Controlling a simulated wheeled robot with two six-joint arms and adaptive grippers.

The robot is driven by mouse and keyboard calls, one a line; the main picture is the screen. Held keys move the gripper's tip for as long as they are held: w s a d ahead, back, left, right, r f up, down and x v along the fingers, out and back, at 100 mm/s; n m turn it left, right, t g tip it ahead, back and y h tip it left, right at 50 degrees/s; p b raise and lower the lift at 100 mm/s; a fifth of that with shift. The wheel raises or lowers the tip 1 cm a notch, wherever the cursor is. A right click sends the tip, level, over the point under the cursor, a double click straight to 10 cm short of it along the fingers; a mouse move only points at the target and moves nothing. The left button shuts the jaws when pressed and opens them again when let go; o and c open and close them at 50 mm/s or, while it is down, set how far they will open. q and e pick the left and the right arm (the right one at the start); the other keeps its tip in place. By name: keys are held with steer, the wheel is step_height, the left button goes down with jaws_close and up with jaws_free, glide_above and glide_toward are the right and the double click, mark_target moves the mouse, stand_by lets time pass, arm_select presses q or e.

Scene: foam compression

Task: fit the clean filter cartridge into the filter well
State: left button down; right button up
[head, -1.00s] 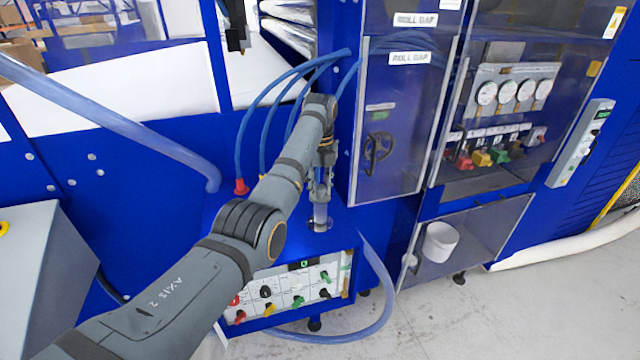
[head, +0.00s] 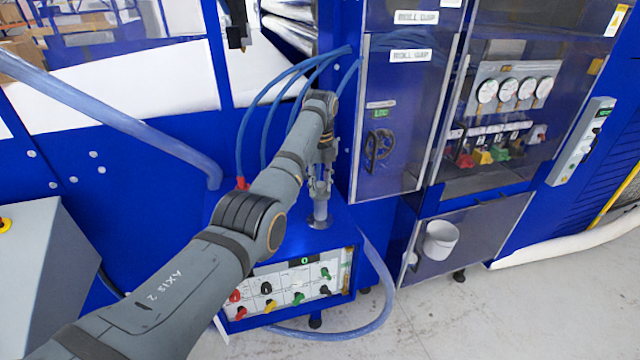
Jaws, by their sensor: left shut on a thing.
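My left gripper (head: 320,188) points straight down above the top of a blue cabinet. It is shut on a pale grey, upright cylinder, the filter cartridge (head: 320,209). The cartridge's lower end meets the dark round rim of the filter well (head: 320,223) in the cabinet top. I cannot tell how deep the cartridge sits in it. The forearm hides part of the cabinet top to the left. My right gripper is not in view.
A control panel (head: 290,284) with coloured knobs is on the cabinet front. Blue hoses (head: 243,140) rise behind the arm from a red fitting. A tall clear-doored cabinet (head: 400,130) stands close on the right.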

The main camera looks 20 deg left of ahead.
mark_target(320, 209)
arm_select(q)
steer(key=shift+f, duration=0.1)
stand_by(0.3)
steer(key=shift+f, duration=1.15)
steer(key=shift+f+b, duration=0.6)
steer(key=shift+f, duration=2.8)
steer(key=c, duration=1)
jaws_free()
steer(key=shift+o, duration=0.2)
step_height(320, 209, up, 12)
steer(key=shift+r, duration=0.1)
